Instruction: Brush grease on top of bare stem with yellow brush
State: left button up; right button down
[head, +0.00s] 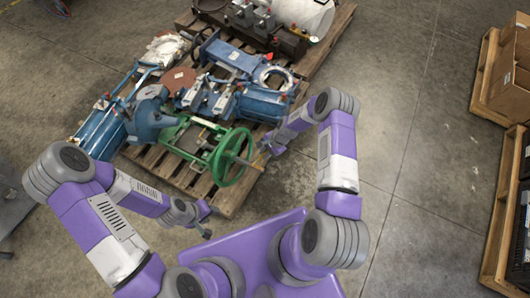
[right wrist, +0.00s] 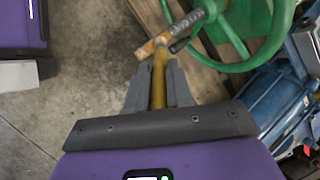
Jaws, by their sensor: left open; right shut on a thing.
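The yellow brush (right wrist: 159,85) is held by its handle in my right gripper (right wrist: 158,88), which is shut on it. The brush's brownish head lies beside the grey bare stem (right wrist: 188,24) at the green handwheel (right wrist: 258,45). Head and stem overlap in the right wrist view; I cannot tell whether they touch. My left gripper (head: 210,222) is open and empty, near the pallet's front corner.
The wooden pallet (head: 232,200) carries several blue valves (head: 255,103) around the green one. A second loaded pallet stands behind. Boxes on pallets (head: 507,85) stand at the far right. The concrete floor (head: 415,130) between is clear.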

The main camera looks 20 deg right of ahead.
jog(key=shift+w+a+r+p, duration=0.15)
jog(key=shift+r+p, duration=0.45)
jog(key=shift+r, duration=0.4)
jog(key=shift+w+a+r+p, duration=0.15)
jog(key=shift+r+p, duration=0.45)
jog(key=shift+r, duration=0.35)
jog(key=shift+w+a+r+p, duration=0.15)
jog(key=shift+r+p, duration=0.45)
jog(key=shift+r, duration=0.4)
jog(key=shift+d, duration=0.1)
jog(key=shift+w+a+r+p, duration=0.1)
jog(key=shift+r+p, duration=0.35)
jog(key=shift+r, duration=0.3)
jog(key=shift+w+a+r+p, duration=0.1)
jog(key=shift+r+p, duration=0.35)
jog(key=shift+r, duration=0.25)
